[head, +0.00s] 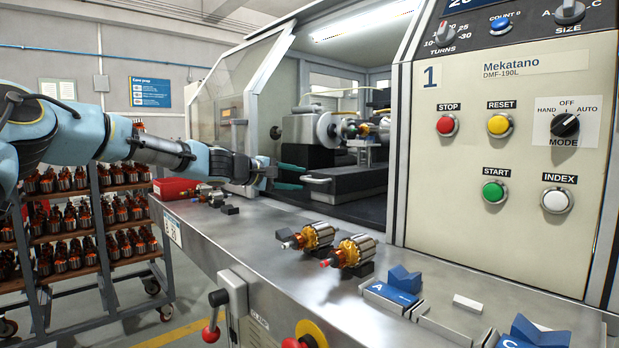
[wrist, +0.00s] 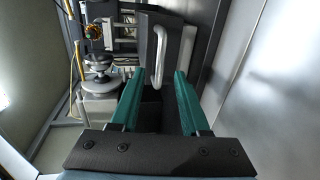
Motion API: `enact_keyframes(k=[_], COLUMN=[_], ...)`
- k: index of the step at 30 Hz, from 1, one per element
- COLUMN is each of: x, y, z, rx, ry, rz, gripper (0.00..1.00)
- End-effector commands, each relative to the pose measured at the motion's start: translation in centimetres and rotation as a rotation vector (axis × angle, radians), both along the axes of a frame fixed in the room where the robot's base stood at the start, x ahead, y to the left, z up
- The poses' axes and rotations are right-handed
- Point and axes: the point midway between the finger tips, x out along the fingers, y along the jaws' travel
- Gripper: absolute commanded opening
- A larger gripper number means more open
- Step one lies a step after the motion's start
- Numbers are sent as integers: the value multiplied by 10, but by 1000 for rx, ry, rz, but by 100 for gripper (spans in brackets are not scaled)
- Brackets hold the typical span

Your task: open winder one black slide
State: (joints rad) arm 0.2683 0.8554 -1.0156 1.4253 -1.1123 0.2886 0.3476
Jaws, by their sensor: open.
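Winder one's black slide (head: 352,184) is a dark block low inside the open machine bay. Its pale bar handle (head: 319,181) sticks out toward the front left. My gripper (head: 304,177) is open and empty, with its green fingers pointing at the handle from the left. The slide's dark face (wrist: 150,30) shows beyond the handle. I cannot tell whether a finger touches it.
The control panel (head: 503,170) stands right of the bay. Two armatures (head: 310,237) (head: 351,250) rest on the steel bench (head: 240,238) in front, with blue blocks (head: 404,280) farther right. A rack of armatures (head: 90,200) stands at left.

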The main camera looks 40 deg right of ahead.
Motion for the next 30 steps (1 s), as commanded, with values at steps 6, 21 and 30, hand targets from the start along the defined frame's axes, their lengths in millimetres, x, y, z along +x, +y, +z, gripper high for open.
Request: enact_keyframes(k=[6, 21, 30], x=[-2, -2, -2], y=[-36, -51, -51], z=[-5, -11, -11], rx=[0, 0, 0], ry=[2, 0, 0], rz=[-1, 1, 1], gripper=[46, 46, 12])
